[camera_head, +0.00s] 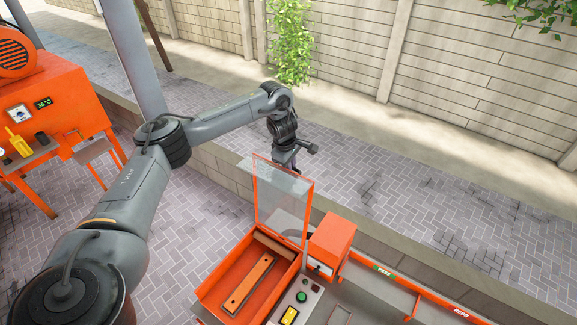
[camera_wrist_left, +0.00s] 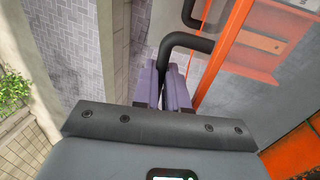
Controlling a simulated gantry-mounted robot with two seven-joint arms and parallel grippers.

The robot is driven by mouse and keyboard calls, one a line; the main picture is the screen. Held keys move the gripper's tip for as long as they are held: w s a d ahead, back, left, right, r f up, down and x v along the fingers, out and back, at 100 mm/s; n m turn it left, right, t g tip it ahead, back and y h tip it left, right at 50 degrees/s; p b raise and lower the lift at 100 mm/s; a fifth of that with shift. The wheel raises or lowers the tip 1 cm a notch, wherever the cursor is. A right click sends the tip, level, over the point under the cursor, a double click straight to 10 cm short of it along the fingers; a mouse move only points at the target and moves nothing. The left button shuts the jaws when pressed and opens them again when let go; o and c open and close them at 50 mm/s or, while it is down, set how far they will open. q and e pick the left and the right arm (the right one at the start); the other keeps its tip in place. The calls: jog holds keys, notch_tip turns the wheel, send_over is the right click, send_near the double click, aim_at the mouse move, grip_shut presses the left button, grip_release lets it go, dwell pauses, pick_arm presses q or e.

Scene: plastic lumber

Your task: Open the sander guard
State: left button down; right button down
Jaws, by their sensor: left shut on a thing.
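The sander guard is a clear panel in an orange frame (camera_head: 281,205). It stands raised, close to upright, at the back of the orange sander box (camera_head: 216,285), whose inside is uncovered. My left gripper (camera_head: 288,168) is behind the guard's upper part, partly seen through the panel. In the left wrist view my purple fingers (camera_wrist_left: 175,88) are shut on the guard's black bar handle (camera_wrist_left: 190,40), beside the guard's orange frame (camera_wrist_left: 222,55). My right gripper is not in view.
An orange strip with holes (camera_head: 250,284) lies inside the box. An orange block (camera_head: 331,243) stands right of the guard. A control panel with a green button (camera_head: 301,297) is in front. A low kerb runs behind. An orange machine (camera_head: 62,100) stands at left.

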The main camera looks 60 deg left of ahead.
pick_arm(q)
jog(key=shift+w+d, duration=0.1)
jog(key=shift+d, duration=0.05)
jog(key=c, duration=1.2)
grip_release()
jog(key=shift+o, duration=0.2)
jog(key=shift+r, duration=0.2)
notch_tip(320, 180, up, 10)
jog(key=s+p, duration=0.1)
jog(key=s, duration=0.1)
jog(key=shift+d, duration=0.45)
jog(key=shift+r, duration=0.1)
